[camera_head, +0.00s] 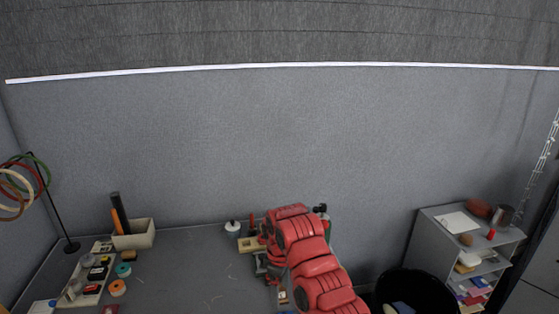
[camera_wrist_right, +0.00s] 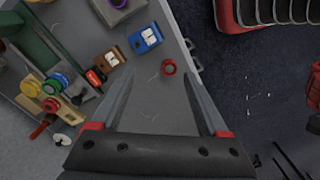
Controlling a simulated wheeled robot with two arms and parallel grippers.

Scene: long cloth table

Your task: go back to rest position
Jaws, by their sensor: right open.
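My right arm, with red segments, reaches over the right part of the grey table (camera_head: 190,265) in the head view. My right gripper (camera_wrist_right: 158,65) shows in the right wrist view with its two fingers wide apart. Nothing is held between them. In the head view the gripper end is mostly hidden among small items beside the arm. My left gripper is not in view.
A blue block (camera_wrist_right: 145,38) and brown block (camera_wrist_right: 110,58) lie near the fingers. Left on the table stand a bin (camera_head: 134,236) and a ring stand (camera_head: 66,225). A black basket (camera_head: 417,286) and grey shelf (camera_head: 468,245) stand right. The table's middle is largely clear.

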